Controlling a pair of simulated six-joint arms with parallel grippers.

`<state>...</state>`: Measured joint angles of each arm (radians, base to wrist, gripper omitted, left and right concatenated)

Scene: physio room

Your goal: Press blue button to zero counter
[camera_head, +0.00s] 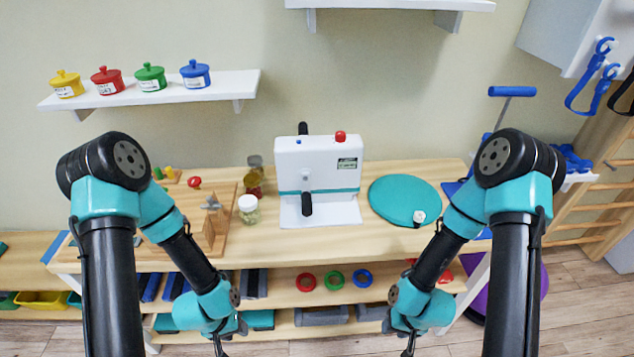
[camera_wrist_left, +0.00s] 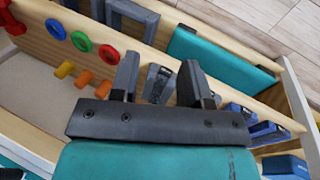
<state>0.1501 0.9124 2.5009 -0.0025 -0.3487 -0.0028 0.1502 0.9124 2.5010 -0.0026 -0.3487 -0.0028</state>
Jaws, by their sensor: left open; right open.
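A white machine (camera_head: 318,175) with a teal stripe stands at the back middle of the table. A small blue button (camera_head: 298,142) is on its upper left front. A red knob (camera_head: 340,136) is on its top right, above a small green display (camera_head: 347,163). A black handle sticks out in front. My left gripper (camera_head: 219,346) hangs low at the front of the table, far from the button. It is open and empty in the left wrist view (camera_wrist_left: 158,80). My right gripper (camera_head: 408,347) hangs low at the front right, also apart from the machine; its fingers are barely visible.
A teal round pad (camera_head: 405,201) with a small white cube lies right of the machine. A jar (camera_head: 248,208) and wooden board (camera_head: 212,235) are on the left. Lower shelves hold colored rings (camera_head: 334,280) and blocks. A wall shelf (camera_head: 190,90) with several pots hangs above left.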

